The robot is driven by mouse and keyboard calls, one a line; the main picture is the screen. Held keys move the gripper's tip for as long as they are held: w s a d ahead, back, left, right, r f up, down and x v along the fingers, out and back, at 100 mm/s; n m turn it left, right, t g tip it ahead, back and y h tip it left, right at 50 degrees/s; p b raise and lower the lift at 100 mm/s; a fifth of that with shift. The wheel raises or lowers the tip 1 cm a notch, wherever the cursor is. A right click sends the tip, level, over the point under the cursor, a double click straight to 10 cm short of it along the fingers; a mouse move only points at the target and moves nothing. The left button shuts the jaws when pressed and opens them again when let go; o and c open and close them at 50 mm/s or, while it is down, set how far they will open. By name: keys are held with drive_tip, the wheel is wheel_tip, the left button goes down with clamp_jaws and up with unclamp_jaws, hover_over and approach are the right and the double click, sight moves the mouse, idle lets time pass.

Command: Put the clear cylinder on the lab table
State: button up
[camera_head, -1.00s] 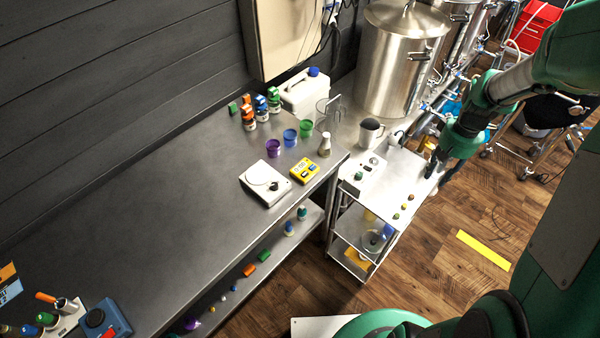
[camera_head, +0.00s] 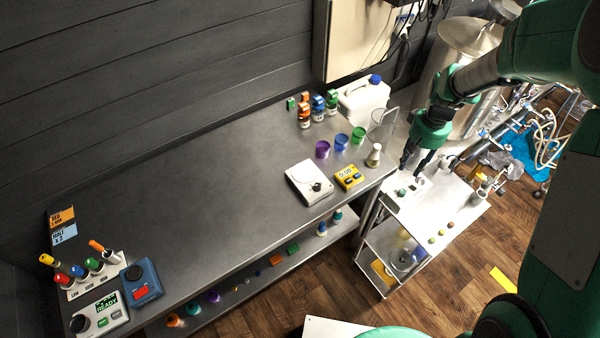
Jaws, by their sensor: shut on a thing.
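My gripper (camera_head: 416,166) is above the near left part of the white cart, just right of the lab table's (camera_head: 240,190) right end. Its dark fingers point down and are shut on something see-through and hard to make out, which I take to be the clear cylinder. Its outline and lower end cannot be told from the pale cart top behind. The lab table is a long grey metal bench along the dark wall. A clear glass vessel (camera_head: 382,126) stands at its back right end.
Near the table's right end stand a conical flask (camera_head: 374,155), a yellow scale (camera_head: 348,176), a white stirrer plate (camera_head: 309,183), coloured cups (camera_head: 341,142), bottles (camera_head: 318,106) and a white jug (camera_head: 363,102). The cart (camera_head: 455,205) holds small items. The table's middle is bare.

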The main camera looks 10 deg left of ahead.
drive_tip(key=s+a+n+p, duration=0.2)
drive_tip(key=a+n, duration=0.1)
drive_tip(key=a, duration=1.8)
drive_tip(key=s+a+n+p, duration=0.2)
drive_tip(key=a+n+p, duration=0.1)
drive_tip(key=a, duration=1.8)
drive_tip(key=s+a+f+n+p, duration=0.1)
drive_tip(key=s+a+n+p, duration=0.3)
drive_tip(key=s+a, duration=2.4)
drive_tip(key=shift+w+a+f, duration=0.1)
drive_tip(key=shift+w+f, duration=0.1)
drive_tip(key=shift+f, duration=0.7)
drive_tip(key=shift+w+a+f, duration=0.15)
drive_tip(key=shift+w+f, duration=0.1)
drive_tip(key=shift+f, duration=0.65)
drive_tip(key=shift+w+a+f, duration=0.1)
drive_tip(key=shift+w+f, duration=0.1)
drive_tip(key=shift+f, duration=0.7)
drive_tip(key=shift+a, duration=0.1)
drive_tip(key=w+a+p, duration=0.1)
drive_tip(key=w+a, duration=0.2)
drive_tip(key=a, duration=0.4)
drive_tip(key=w+a+f+p, duration=0.1)
drive_tip(key=w+a, duration=0.2)
drive_tip(key=a, duration=0.4)
drive_tip(key=shift+w+a+f, duration=0.15)
drive_tip(key=shift+w+f, duration=0.1)
drive_tip(key=shift+w, duration=0.15)
